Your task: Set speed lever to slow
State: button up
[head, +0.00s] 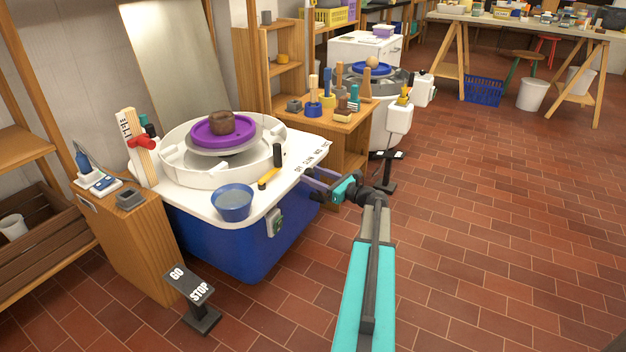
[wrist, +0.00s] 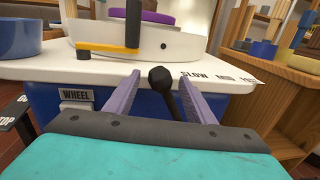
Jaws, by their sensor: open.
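The speed lever (wrist: 160,78) is a black rod with a round black knob at the front edge of the white wheel table (wrist: 95,68). In the wrist view the knob stands just left of the printed word SLOW, with MID and FAST further right. My gripper (wrist: 160,96) is open, with one purple finger on each side of the lever; whether either touches it I cannot tell. In the head view my gripper (head: 320,184) is at the table's right side, and I cannot make out the lever there.
A purple wheel head (head: 223,131) carries brown clay inside a white basin. A wooden tool stand (head: 349,128) is close behind my gripper. Open tiled floor is to the right.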

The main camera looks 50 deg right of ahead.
jog(key=shift+w, duration=0.2)
grip_shut()
jog(key=shift+w+r, duration=0.1)
